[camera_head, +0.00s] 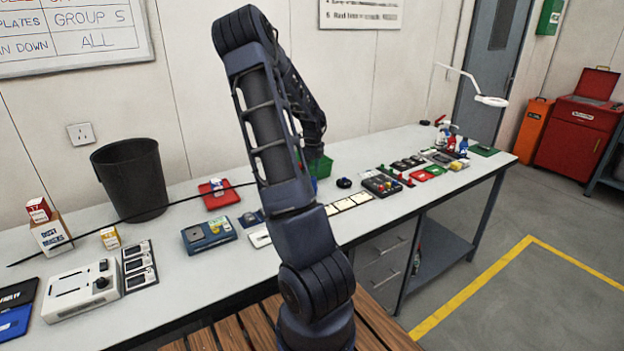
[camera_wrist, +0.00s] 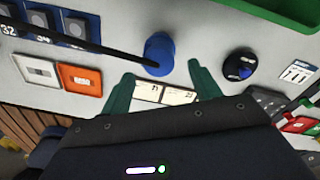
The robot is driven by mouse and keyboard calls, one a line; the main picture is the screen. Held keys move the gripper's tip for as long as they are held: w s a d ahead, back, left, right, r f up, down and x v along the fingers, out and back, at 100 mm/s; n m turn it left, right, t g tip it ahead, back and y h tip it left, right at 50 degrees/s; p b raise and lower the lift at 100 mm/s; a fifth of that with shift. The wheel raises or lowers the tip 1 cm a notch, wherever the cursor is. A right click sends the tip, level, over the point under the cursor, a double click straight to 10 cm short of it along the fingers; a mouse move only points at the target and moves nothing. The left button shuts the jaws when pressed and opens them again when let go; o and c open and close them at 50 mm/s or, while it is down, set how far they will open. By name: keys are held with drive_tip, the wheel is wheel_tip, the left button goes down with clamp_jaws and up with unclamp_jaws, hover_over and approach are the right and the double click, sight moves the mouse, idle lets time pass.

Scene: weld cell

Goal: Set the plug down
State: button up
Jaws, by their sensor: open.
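My gripper (camera_wrist: 160,74) shows in the wrist view with its two green fingers apart and nothing held between them. A blue cylinder (camera_wrist: 158,50), which may be the plug, stands on the bench just beyond the fingertips. A long thin black cable or rod (camera_wrist: 80,42) runs in from the left and ends at or passes by the blue cylinder; I cannot tell which. In the head view the blue cylinder (camera_head: 314,184) shows beside my arm, which hides the gripper. Pale numbered cards (camera_wrist: 165,94) lie on the bench between the fingers.
A round black and blue piece (camera_wrist: 240,65) sits right of the blue cylinder. A green bin (camera_wrist: 285,10) stands behind. An orange-framed tile (camera_wrist: 80,78) lies at left. A black waste bin (camera_head: 131,180) and blue device (camera_head: 209,235) stand on the bench (camera_head: 190,276).

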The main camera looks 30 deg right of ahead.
wheel_tip(320, 180, up, 6)
drive_tip(key=s+a+r+n+t+y, duration=0.1)
drive_tip(key=s+a+r+n, duration=0.6)
drive_tip(key=a, duration=0.3)
drive_tip(key=s+a+r+n+t+y, duration=0.1)
drive_tip(key=s+a+r+n, duration=0.45)
drive_tip(key=a+n, duration=0.4)
drive_tip(key=s+a+r+n+t+h, duration=0.2)
drive_tip(key=s+a+r+n, duration=0.2)
drive_tip(key=s+a+n, duration=0.8)
drive_tip(key=shift+s+a+r+n+t, duration=0.15)
drive_tip(key=shift+s+a+n+t, duration=0.2)
drive_tip(key=shift+s+n, duration=1.2)
drive_tip(key=shift+s+m, duration=0.5)
